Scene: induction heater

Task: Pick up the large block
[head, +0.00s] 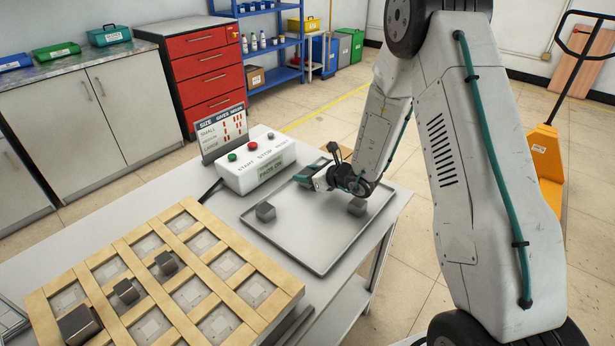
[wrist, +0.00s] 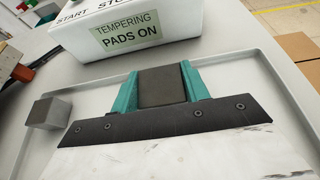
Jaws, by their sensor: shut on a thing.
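My gripper (head: 308,176) is low over the far part of the metal tray (head: 320,262), close to the control box. In the wrist view its two teal fingers (wrist: 162,88) are shut on a dark grey block (wrist: 162,86) that fills the gap between them. The head view hides this block behind the gripper. I cannot tell whether it touches the tray. Two other grey blocks lie on the tray, one at the left (head: 265,211) and one at the right (head: 357,207). The left one also shows in the wrist view (wrist: 49,112).
A wooden-framed grid of pads (head: 205,312) stands at the front left, holding a larger block (head: 80,325) and two smaller ones (head: 126,291), (head: 166,263). The control box (head: 255,160) reads "TEMPERING PADS ON". A size sign (head: 222,133) stands behind it. The tray's front is clear.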

